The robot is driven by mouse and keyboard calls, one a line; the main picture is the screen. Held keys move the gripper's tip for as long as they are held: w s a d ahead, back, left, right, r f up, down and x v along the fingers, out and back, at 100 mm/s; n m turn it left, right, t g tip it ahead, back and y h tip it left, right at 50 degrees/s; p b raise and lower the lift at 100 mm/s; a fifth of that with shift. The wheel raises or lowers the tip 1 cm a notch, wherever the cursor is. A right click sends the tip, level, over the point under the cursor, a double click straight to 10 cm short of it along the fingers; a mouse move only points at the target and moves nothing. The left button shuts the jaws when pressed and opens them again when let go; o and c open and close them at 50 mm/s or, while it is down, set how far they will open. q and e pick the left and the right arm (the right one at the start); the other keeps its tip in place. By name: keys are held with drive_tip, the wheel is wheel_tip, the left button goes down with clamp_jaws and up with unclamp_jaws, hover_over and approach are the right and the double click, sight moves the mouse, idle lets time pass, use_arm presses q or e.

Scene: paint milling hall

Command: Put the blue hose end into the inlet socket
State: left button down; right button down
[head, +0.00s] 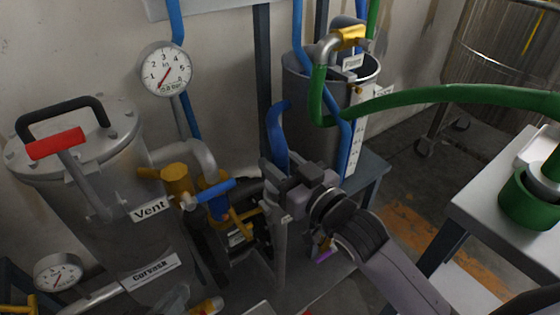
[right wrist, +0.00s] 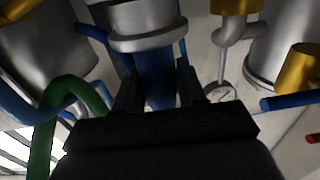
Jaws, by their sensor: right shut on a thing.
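My right gripper (head: 277,172) reaches in from the lower right, its wrist hiding much of the jaws in the head view. It is shut on a blue hose (head: 277,135), whose curved length stands up above the jaws. In the right wrist view the blue hose (right wrist: 155,82) shows between the two dark fingers. A silver ring-shaped fitting (right wrist: 140,40) lies just beyond it; I cannot tell whether the hose touches or enters it, or whether this is the inlet socket. No socket is clearly visible in the head view. I do not make out my left gripper.
A lidded tank (head: 75,145) with a red-handled lever stands left, beside a yellow Vent valve (head: 175,180). A grey vessel (head: 318,95) stands behind my gripper. A green hose (head: 440,95) crosses at upper right above a grey table (head: 490,200).

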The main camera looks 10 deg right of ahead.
use_arm(q)
drive_tip(key=shift+f+b, duration=0.3)
drive_tip(key=shift+f, duration=0.05)
use_arm(e)
drive_tip(key=shift+f, duration=0.45)
drive_tip(key=c, duration=0.6)
unclamp_jaws()
drive_tip(key=shift+o, duration=0.2)
drive_tip(key=shift+f, duration=0.1)
drive_tip(key=shift+s+d, duration=0.2)
drive_tip(key=shift+s, duration=0.3)
use_arm(q)
drive_tip(key=shift+s+a+r+y+p, duration=0.3)
drive_tip(key=shift+r+p, duration=0.2)
drive_tip(key=shift+p, duration=0.45)
use_arm(e)
drive_tip(key=v, duration=0.6)
